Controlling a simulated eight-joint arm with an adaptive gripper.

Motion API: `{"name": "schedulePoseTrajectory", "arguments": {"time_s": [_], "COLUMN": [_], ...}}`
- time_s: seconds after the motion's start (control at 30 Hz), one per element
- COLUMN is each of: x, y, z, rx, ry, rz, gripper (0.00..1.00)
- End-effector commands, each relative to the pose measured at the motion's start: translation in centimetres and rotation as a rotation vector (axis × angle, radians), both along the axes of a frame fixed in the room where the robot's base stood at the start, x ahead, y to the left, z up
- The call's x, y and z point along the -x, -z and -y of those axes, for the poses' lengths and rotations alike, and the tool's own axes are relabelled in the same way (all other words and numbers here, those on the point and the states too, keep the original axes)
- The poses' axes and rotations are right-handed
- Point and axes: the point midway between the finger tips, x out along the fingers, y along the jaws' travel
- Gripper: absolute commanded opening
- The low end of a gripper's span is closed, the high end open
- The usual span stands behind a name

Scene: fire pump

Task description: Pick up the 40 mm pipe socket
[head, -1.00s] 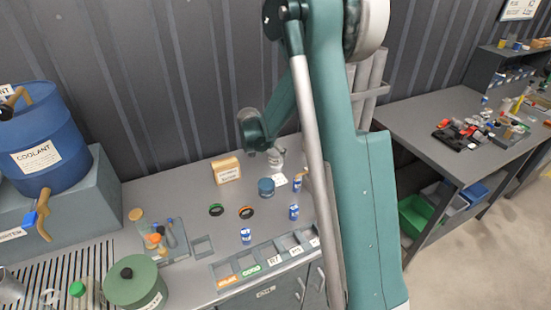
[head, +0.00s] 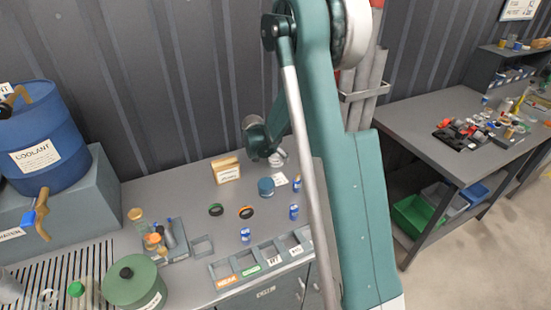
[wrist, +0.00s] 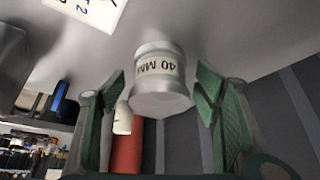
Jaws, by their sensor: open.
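The 40 mm pipe socket (wrist: 161,80) is a light grey, round piece with a "40 MM" label in the wrist view. It lies between the two green-padded fingers of my gripper (wrist: 160,88), with a gap on each side. The fingers are open and do not visibly touch it. In the head view the socket (head: 277,159) is a small pale piece on the bench, right beside my gripper (head: 264,152). My fingers are too small and partly hidden there to make out.
A teal jar (head: 266,187) and a white card (head: 281,179) are close in front. A tan labelled box (head: 226,171) stands left. Blue-and-white cans (head: 294,212), two dark rings (head: 216,210) and a divided tray (head: 215,279) lie nearer. The grey wall is close behind.

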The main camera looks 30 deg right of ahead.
Motion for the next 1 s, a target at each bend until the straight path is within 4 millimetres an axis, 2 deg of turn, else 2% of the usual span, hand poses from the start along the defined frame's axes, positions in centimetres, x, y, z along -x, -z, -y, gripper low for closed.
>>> {"name": "schedulePoseTrajectory", "arguments": {"time_s": [0.6, 0.87, 1.0], "x": [-0.06, -0.06, -0.06], "y": [0.16, 0.16, 0.14], "z": [0.09, 0.09, 0.08], "rx": [0.0, 0.0, 0.0], "ry": [0.0, 0.0, 0.0], "rz": [0.0, 0.0, 0.0], "gripper": [0.62, 0.28, 0.27]}}
